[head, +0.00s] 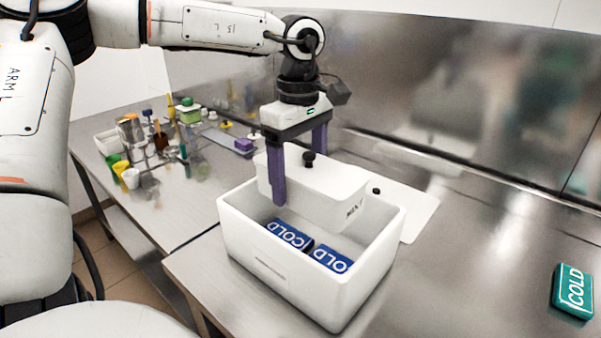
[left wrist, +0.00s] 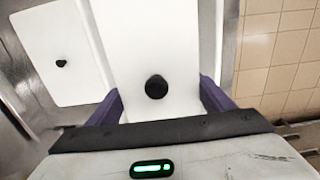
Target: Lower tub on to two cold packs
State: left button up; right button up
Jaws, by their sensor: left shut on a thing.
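My left gripper (head: 298,162) is shut on the white tub (head: 325,200), with its purple fingers on either side of it. The tub has a lid with a black knob and dark lettering on its end. It is held partly inside the open white box (head: 258,265), above two blue cold packs (head: 290,235) (head: 331,259) lying on the box floor. In the left wrist view the tub lid (left wrist: 150,50) lies between the fingers (left wrist: 160,100). My right gripper is not in view.
A white lid (head: 412,213) with a black knob lies on the steel counter behind the box. A green cold pack (head: 573,291) lies at the far right. Cups, bottles and tools crowd the left counter (head: 150,150).

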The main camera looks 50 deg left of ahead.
pick_arm(q)
jog(key=shift+f+b, duration=0.55)
jog(key=shift+f, duration=0.4)
jog(key=shift+f+b, duration=0.55)
jog(key=shift+f, duration=0.25)
notch_tip(320, 180, down, 5)
jog(key=b, duration=0.3)
jog(key=shift+r, duration=0.2)
notch_tip(320, 180, down, 2)
jog(key=shift+f+b, duration=0.1)
jog(key=shift+b, duration=0.75)
jog(key=shift+f, duration=0.4)
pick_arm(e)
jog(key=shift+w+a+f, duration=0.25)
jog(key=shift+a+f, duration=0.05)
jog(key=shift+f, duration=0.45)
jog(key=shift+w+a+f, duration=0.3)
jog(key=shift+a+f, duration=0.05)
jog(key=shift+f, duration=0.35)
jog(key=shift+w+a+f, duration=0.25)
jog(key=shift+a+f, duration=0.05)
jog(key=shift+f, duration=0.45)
pick_arm(q)
jog(key=shift+f+b, duration=0.55)
jog(key=shift+b, duration=0.2)
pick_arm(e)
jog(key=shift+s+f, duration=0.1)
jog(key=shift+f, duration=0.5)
